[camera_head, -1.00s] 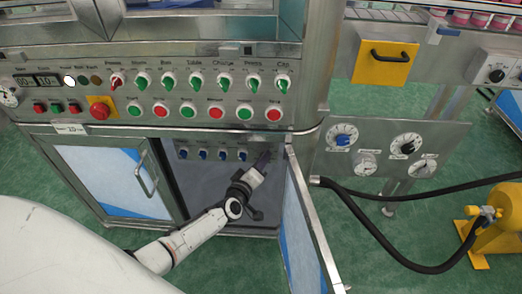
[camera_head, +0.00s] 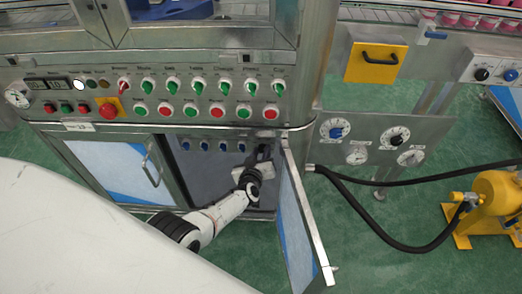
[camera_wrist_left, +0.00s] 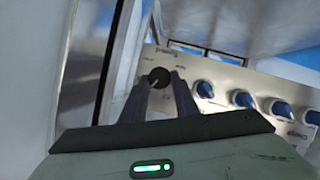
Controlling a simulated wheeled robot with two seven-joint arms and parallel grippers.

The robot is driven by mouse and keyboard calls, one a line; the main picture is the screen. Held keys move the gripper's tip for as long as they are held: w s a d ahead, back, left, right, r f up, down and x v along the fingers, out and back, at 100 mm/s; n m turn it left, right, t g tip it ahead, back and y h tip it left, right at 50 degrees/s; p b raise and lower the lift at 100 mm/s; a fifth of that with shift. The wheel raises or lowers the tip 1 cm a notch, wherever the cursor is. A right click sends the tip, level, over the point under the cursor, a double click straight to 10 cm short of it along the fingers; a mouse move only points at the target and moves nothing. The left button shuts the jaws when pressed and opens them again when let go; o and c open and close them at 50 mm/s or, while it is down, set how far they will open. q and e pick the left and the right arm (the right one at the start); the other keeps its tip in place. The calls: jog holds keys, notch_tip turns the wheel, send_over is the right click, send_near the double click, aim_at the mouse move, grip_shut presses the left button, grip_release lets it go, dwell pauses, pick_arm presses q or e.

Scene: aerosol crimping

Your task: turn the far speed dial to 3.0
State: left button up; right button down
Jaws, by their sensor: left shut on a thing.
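My left gripper (camera_head: 263,152) is inside the open lower cabinet, at the right end of its row of small knobs. In the left wrist view its two fingers (camera_wrist_left: 158,88) stand on either side of a black dial (camera_wrist_left: 159,77) with a pale pointer line, and are shut on it. Several blue knobs (camera_wrist_left: 204,89) sit in a row to its right in that view. In the head view the blue knobs (camera_head: 204,146) show to the left of the gripper, and the black dial is hidden by it. The scale numbers are too small to read. My right gripper is not in view.
The open cabinet door (camera_head: 303,215) stands close to the right of my left arm. A closed blue-white door (camera_head: 112,172) is to the left. Coloured buttons and switches line the control panel (camera_head: 150,88) above. A gauge panel (camera_head: 375,152) and black hose (camera_head: 385,238) are to the right.

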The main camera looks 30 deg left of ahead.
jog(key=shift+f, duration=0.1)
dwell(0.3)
pick_arm(q)
jog(key=o, duration=1.1)
jog(key=shift+c, duration=0.2)
jog(key=shift+s+r+p, duration=0.15)
jog(key=shift+s+p, duration=0.05)
jog(key=shift+p, duration=0.15)
jog(key=p+v, duration=0.8)
jog(key=v, duration=0.1)
jog(key=shift+s+d, duration=0.25)
jog(key=shift+s, duration=0.15)
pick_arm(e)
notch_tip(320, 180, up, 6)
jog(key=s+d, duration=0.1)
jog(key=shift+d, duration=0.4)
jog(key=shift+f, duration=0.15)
